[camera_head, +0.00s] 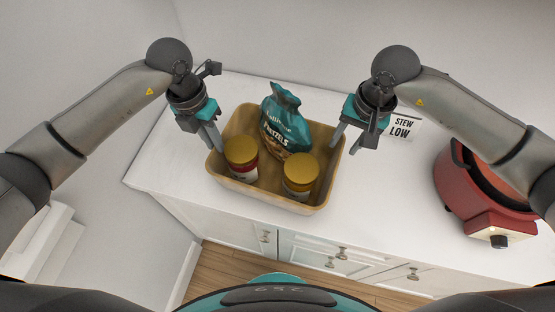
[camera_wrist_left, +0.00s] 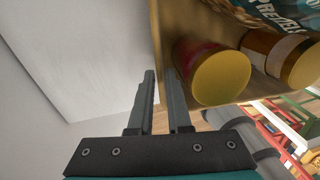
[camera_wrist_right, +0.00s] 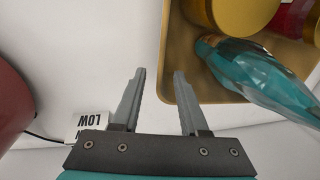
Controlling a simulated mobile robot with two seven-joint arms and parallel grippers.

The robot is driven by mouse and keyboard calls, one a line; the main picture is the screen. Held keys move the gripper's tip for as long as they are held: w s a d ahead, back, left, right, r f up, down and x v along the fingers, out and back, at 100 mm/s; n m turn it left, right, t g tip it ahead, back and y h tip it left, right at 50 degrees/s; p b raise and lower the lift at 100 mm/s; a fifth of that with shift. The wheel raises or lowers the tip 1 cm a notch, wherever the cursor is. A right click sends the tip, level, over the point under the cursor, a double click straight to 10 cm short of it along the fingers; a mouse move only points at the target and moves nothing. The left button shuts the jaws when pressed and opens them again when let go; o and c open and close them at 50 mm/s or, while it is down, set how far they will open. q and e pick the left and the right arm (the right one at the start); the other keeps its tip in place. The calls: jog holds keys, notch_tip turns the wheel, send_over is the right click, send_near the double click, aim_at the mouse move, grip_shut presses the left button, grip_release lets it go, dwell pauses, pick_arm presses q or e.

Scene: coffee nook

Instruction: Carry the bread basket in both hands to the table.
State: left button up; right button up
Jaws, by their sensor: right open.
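The tan bread basket (camera_head: 268,199) sits on the white counter. It holds two gold-lidded jars (camera_head: 241,151) (camera_head: 300,170) and a teal pretzel bag (camera_head: 284,118). My left gripper (camera_head: 215,147) is at the basket's left wall. In the left wrist view its fingers (camera_wrist_left: 161,78) are close together with the wall (camera_wrist_left: 157,30) between them. My right gripper (camera_head: 349,145) is open at the right wall. In the right wrist view its fingers (camera_wrist_right: 160,72) are spread, one over the rim (camera_wrist_right: 168,60) and one outside; contact cannot be told.
A red cooker (camera_head: 470,195) stands on the counter at the right. A small "STEW LOW" sign (camera_head: 402,127) is close behind my right gripper. The counter (camera_head: 390,200) is clear between basket and cooker. White cabinet doors (camera_head: 320,250) are below the front edge.

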aim_at(226, 165)
pick_arm(q)
jog(key=f, duration=0.5)
jog(key=shift+s+d+f, duration=0.15)
jog(key=shift+d+f, duration=0.15)
jog(key=shift+d, duration=0.05)
pick_arm(e)
jog(key=f, duration=0.5)
jog(key=shift+w+a+f, duration=0.1)
jog(key=shift+a+f, duration=0.2)
jog(key=shift+a, duration=0.05)
pick_arm(q)
grip_shut()
pick_arm(e)
jog(key=shift+c, duration=1.4)
grip_shut()
pick_arm(q)
jog(key=shift+r, duration=0.1)
jog(key=shift+r, duration=0.15)
pick_arm(e)
jog(key=shift+w+r, duration=0.1)
jog(key=shift+r, duration=0.15)
